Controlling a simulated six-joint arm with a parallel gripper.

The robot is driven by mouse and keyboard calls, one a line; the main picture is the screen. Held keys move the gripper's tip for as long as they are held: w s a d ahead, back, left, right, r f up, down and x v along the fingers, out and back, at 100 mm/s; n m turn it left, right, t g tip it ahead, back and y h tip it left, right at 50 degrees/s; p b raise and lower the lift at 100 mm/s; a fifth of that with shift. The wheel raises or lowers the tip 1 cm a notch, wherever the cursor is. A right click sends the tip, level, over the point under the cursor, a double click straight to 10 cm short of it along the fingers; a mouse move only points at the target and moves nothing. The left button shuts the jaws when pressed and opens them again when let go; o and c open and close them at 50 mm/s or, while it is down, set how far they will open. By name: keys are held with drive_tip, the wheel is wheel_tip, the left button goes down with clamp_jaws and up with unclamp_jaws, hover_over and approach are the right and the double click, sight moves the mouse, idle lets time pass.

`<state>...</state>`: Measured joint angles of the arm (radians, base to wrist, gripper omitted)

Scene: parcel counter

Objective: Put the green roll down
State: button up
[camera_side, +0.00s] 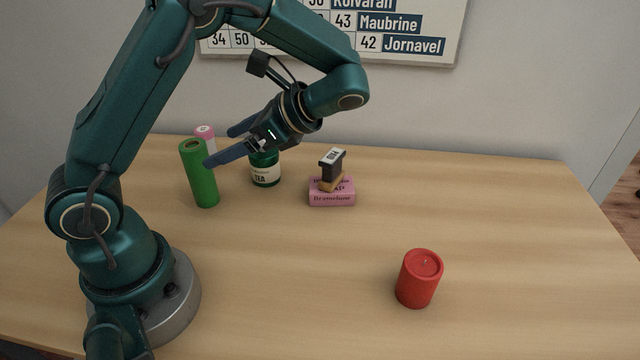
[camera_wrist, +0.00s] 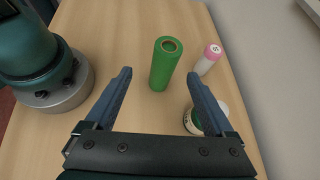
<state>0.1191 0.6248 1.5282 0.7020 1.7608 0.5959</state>
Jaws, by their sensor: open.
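The green roll (camera_side: 202,178) stands upright on the wooden counter (camera_side: 300,260), on the left near my base. It also stands upright in the wrist view (camera_wrist: 163,66). My gripper (camera_side: 220,146) is open and empty, with its two blue fingers spread. In the wrist view the roll stands beyond my fingertips (camera_wrist: 160,74), roughly in line with the space between them. In the side view one finger tip overlaps the roll's right edge. I cannot tell whether they touch.
A pink and white cylinder (camera_side: 205,134) stands behind the roll. A green tea tin (camera_side: 265,172) stands right of it, partly under my gripper. A stamp (camera_side: 331,168) rests on a pink box (camera_side: 332,192). A red candle (camera_side: 419,278) stands front right. The middle counter is clear.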

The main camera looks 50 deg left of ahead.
drive_tip(key=s+d+r+n+t+h, duration=0.1)
drive_tip(key=s+d+n+t+h, duration=0.1)
drive_tip(key=d+n+t+h, duration=0.2)
drive_tip(key=s+d+r+n+t+h, duration=0.2)
drive_tip(key=d+n+t+h, duration=0.3)
drive_tip(key=d+t, duration=0.3)
drive_tip(key=shift+s+d+n+h, duration=0.15)
drive_tip(key=shift+n+h, duration=0.15)
drive_tip(key=shift+n, duration=0.2)
drive_tip(key=shift+r, duration=0.1)
